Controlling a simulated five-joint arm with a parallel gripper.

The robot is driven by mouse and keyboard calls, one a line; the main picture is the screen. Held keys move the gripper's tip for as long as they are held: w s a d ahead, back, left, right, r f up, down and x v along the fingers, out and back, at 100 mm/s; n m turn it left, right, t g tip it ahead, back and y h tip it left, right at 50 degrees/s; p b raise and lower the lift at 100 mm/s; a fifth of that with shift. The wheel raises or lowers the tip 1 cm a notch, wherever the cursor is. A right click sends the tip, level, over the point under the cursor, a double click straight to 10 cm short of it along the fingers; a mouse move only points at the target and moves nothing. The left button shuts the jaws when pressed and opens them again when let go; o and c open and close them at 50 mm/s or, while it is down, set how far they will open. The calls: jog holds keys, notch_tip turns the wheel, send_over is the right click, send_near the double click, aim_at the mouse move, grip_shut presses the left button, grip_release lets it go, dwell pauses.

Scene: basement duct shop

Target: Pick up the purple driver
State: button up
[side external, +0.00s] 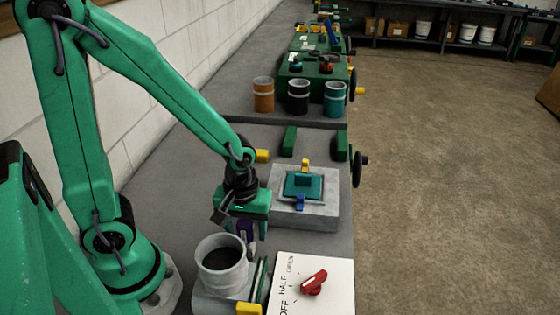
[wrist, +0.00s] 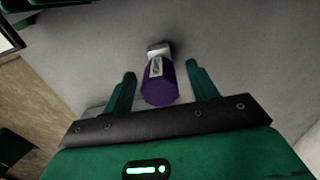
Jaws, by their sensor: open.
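The purple driver (wrist: 160,92) shows in the wrist view between the two green fingers of my gripper (wrist: 160,70), with a visible gap on each side. Its purple end faces the camera, and a pale label and a light grey part show beyond it. In the side view, the driver (side external: 246,230) is partly hidden by my gripper (side external: 248,236), which is low over the bench behind the grey cup. The gripper is open, with a finger on either side of the driver. I cannot tell what supports the driver's lower end.
A grey cup (side external: 222,278) stands close in front of my gripper. A white panel with a red knob (side external: 314,282) is at front right. A grey block with a teal plate (side external: 302,187) lies right of the gripper. Orange, black and teal cups (side external: 334,100) stand farther back.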

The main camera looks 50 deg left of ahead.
jog(key=shift+f, duration=0.7)
jog(key=c, duration=1.1)
jog(key=shift+r, duration=0.15)
jog(key=shift+r, duration=4.9)
